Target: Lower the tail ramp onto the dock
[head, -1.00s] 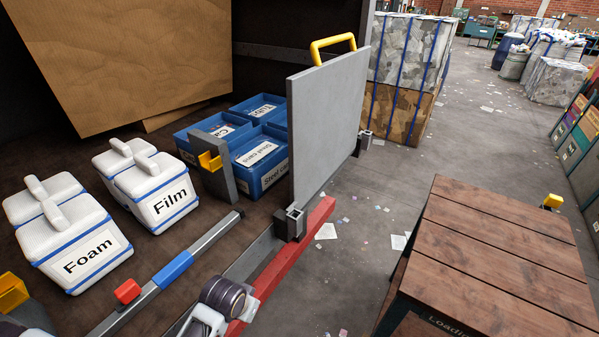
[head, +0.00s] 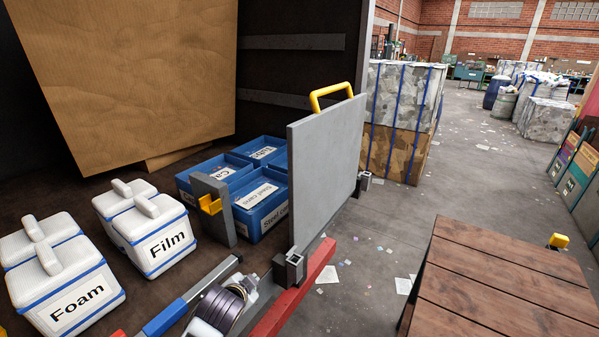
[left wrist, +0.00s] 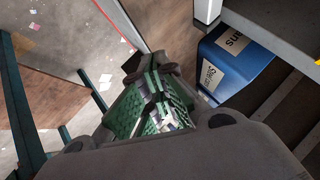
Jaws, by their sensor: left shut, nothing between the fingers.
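The tail ramp (head: 325,165) is a grey panel standing upright at the truck bed's edge. It has a yellow handle (head: 330,93) on top and grey hinge blocks at its lower corners, above a red beam (head: 297,298). The dock is a brown plank platform (head: 500,285) at the lower right, apart from the ramp. In the left wrist view my left gripper (left wrist: 152,103) is shut and empty, its green pads together. My right gripper is out of view.
White Foam (head: 75,295) and Film (head: 160,240) boxes and blue labelled bins (head: 262,210) stand on the truck bed. A grey post with a yellow catch (head: 213,208) stands beside the bins. A strapped bale (head: 400,110) is behind the ramp. Floor between ramp and dock is clear except scraps.

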